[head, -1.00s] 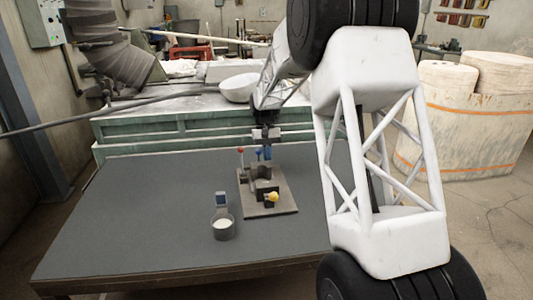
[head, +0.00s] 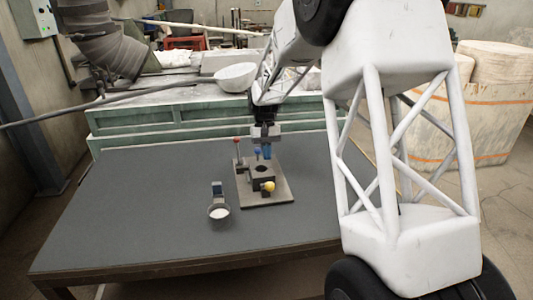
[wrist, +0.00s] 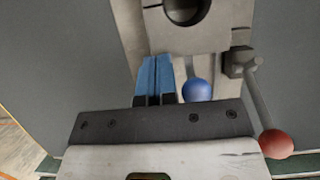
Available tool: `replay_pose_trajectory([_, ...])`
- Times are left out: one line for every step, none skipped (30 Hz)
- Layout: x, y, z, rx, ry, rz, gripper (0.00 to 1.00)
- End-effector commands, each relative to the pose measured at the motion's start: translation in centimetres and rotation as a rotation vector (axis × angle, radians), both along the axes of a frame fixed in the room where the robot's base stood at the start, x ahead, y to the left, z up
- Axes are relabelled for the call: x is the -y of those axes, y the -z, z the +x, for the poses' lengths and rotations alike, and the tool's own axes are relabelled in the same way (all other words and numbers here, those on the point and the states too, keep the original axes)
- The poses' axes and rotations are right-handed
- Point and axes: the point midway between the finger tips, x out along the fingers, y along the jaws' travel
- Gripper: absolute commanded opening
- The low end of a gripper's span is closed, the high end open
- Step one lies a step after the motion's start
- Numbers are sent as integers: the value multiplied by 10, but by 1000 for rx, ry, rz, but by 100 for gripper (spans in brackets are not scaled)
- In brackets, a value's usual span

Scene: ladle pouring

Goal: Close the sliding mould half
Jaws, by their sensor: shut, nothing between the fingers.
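The mould (head: 262,173) stands on a grey base plate (head: 280,197) on the table. Its block shows a dark round hole, and no clear gap shows between its halves. In the wrist view the mould block (wrist: 215,35) is cut off by the top edge, so one side is hidden. A blue knob (wrist: 197,90) sticks out of the near side of the block. My gripper (head: 267,155) is behind the mould with its fingers down. In the wrist view my gripper (wrist: 154,62) has its blue fingers together and empty, just left of the blue knob.
A red-knobbed lever (head: 237,140) stands at the plate's left, and a yellow knob (head: 268,186) is at its front. A ladle (head: 218,211) with pale contents stands to the left. The table's left side (head: 130,210) is clear.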

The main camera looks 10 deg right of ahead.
Motion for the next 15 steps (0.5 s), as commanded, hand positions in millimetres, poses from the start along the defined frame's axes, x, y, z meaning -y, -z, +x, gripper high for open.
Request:
replay_pose_trajectory([0, 1, 0, -2, 0, 0, 0])
replay_pose_trajectory([0, 1, 0, -2, 0, 0, 0])
replay_pose_trajectory([0, 1, 0, -2, 0, 0, 0])
replay_pose_trajectory([0, 2, 0, -2, 0, 0, 0])
replay_pose_trajectory([0, 2, 1, -2, 0, 0, 0])
replay_pose_trajectory([0, 2, 2, -2, 0, 0, 0])
replay_pose_trajectory([0, 2, 3, -2, 0, 0, 0])
replay_pose_trajectory([0, 2, 4, -2, 0, 0, 0])
replay_pose_trajectory([0, 2, 6, -2, 0, 0, 0])
replay_pose_trajectory([0, 2, 8, -3, 0, 0, 0])
replay_pose_trajectory([0, 2, 10, -3, 0, 0, 0])
replay_pose_trajectory([0, 2, 13, -3, 0, 0, 0])
replay_pose_trajectory([0, 2, 16, -3, 0, 0, 0])
replay_pose_trajectory([-1, 2, 19, -3, 0, 0, 0])
replay_pose_trajectory([-1, 2, 24, -2, 0, 0, 0])
